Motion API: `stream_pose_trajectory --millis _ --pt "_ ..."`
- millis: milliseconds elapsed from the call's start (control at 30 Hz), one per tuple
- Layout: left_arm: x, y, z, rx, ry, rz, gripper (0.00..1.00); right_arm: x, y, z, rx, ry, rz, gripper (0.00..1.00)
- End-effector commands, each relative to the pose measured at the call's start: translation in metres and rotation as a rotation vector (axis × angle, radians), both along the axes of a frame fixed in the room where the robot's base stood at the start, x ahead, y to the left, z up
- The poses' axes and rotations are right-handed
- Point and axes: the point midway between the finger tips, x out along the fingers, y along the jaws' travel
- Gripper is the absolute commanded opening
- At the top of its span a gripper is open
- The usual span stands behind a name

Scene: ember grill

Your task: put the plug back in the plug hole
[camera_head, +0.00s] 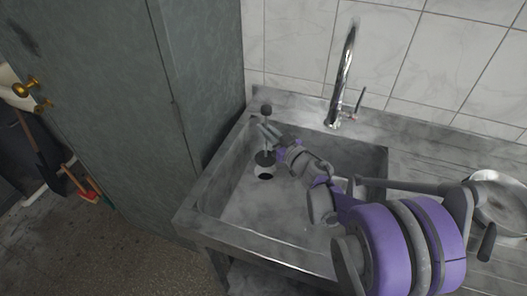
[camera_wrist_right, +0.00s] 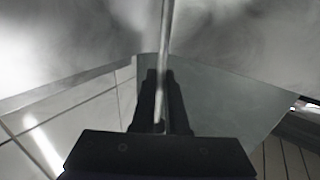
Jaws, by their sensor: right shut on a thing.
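The plug (camera_head: 264,158) is a dark disc on a thin upright stem with a dark knob on top. My right gripper (camera_head: 269,134) is shut on the stem, between the knob and the disc. In the right wrist view the stem (camera_wrist_right: 165,50) runs between the dark fingers of my right gripper (camera_wrist_right: 162,95). The plug hole (camera_head: 265,173) is a dark opening with a pale rim in the sink floor. The disc appears just above the hole's far side, and part of the hole shows below it. My left gripper is not in view.
The sink basin (camera_head: 230,206) has raised walls around the plug. A tall tap (camera_head: 342,75) stands behind it. A grey cabinet (camera_head: 205,70) is close on the left. A pan (camera_head: 500,196) sits on the drainboard at right. The basin floor near the hole looks clear.

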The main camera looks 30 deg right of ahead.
Motion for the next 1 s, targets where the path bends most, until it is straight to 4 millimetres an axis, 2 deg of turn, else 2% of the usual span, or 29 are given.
stream_pose_trajectory --millis 33,233,467,867,900,1000 --pt "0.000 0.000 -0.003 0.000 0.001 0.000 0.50 0.000 0.000 -0.009 0.001 0.000 0.000 0.00" --pt "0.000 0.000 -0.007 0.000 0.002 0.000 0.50 0.000 0.000 -0.024 0.000 0.000 0.000 0.00" --pt "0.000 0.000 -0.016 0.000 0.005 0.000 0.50 0.000 0.001 -0.054 0.000 0.000 0.000 0.00" --pt "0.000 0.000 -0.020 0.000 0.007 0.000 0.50 0.000 0.001 -0.059 0.000 0.000 0.000 0.00" --pt "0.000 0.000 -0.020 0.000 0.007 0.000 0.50 0.000 0.001 -0.059 0.000 0.000 -0.001 0.15" --pt "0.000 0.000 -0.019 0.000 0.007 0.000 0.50 0.000 0.001 -0.058 0.000 0.000 -0.001 0.33"
